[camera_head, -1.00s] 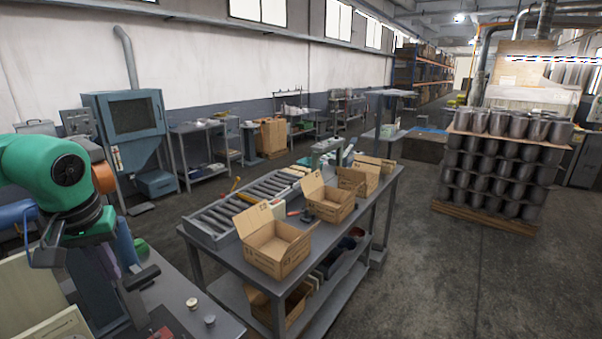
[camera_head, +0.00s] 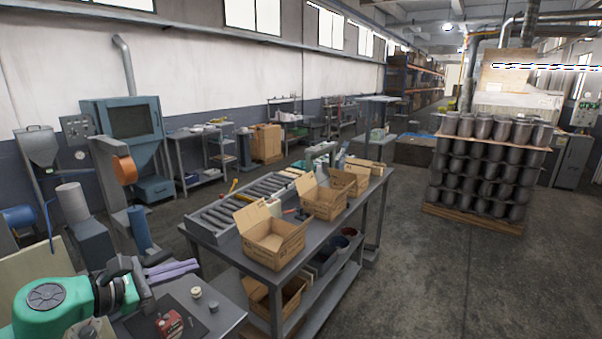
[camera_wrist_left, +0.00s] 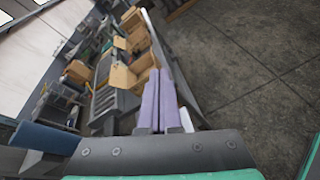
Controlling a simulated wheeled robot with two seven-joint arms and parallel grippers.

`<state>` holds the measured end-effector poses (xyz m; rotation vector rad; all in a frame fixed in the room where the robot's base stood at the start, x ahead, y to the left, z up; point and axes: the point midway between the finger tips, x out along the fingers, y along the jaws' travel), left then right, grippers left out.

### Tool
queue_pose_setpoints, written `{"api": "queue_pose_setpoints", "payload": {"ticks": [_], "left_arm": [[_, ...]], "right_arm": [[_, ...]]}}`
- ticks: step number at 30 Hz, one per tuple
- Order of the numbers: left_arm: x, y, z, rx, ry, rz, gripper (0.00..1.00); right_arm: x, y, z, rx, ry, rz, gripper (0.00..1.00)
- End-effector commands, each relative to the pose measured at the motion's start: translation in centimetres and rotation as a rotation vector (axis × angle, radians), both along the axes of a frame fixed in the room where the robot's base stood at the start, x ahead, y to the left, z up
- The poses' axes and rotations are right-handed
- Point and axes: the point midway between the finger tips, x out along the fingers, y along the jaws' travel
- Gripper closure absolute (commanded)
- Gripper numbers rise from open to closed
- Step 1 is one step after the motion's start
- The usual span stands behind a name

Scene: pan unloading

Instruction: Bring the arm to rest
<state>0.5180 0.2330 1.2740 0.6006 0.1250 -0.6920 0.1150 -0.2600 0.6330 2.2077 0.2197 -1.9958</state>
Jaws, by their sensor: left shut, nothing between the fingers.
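My left gripper (camera_head: 197,265) shows at the lower left of the head view, with its green and dark wrist at the bottom left corner. Its two purple fingers point right, over the near grey table with the red box. They lie side by side, closed and with nothing between them. In the left wrist view the gripper (camera_wrist_left: 161,72) points away toward the workbench with the cardboard boxes. My right gripper is not in view.
A workbench (camera_head: 213,239) holds open cardboard boxes (camera_head: 270,243) and a roller conveyor. A red box (camera_head: 170,325) and small round pieces sit on the near table. Stacked metal pots (camera_head: 485,165) stand on a pallet at the right. The floor between is clear.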

Motion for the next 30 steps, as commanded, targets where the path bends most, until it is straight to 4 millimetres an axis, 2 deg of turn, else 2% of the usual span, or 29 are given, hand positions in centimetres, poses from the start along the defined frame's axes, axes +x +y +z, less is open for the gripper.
{"api": "queue_pose_setpoints", "payload": {"ticks": [1,2,4,5,6,8,9,12,14,15,18,24,30], "left_arm": [[0.4,0.6,-0.4,-0.262,0.052,0.146,1.0],[0.7,1.5,-0.6,-0.451,0.093,0.257,1.0],[0.6,4.4,-2.7,-0.931,0.213,0.543,1.0],[0.2,5.8,-4.2,-1.138,0.269,0.672,1.0],[-0.8,7.4,-6.6,-1.408,0.343,0.844,1.0],[-3.1,8.9,-10.9,-1.773,0.445,1.097,1.0],[-4.8,9.2,-13.5,-1.966,0.495,1.246,1.0],[-8.9,8.4,-18.6,-2.317,0.581,1.561,1.0],[-11.2,7.4,-20.8,-2.468,0.612,1.727,1.0],[-12.6,6.6,-22.0,2.454,-0.602,-1.761,1.0],[-16.0,4.2,-24.3,2.178,-0.52,-1.675,1.0],[-21.8,-0.9,-27.0,1.727,-0.374,-1.553,1.0],[-20.6,-0.7,-36.6,1.721,-0.359,-1.599,1.0]], "right_arm": [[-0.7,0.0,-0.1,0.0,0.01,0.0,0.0],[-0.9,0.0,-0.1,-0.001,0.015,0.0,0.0],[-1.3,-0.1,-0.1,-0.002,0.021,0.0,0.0],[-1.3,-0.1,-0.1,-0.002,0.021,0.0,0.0],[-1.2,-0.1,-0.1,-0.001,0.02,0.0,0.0],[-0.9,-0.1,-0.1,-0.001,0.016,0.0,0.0],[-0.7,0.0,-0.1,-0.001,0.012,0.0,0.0],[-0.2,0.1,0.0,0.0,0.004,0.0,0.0],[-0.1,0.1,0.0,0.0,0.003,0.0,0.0],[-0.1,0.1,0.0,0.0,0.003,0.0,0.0],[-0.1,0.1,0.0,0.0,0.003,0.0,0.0],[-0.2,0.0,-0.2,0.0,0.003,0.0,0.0],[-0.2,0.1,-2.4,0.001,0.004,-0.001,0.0]]}}
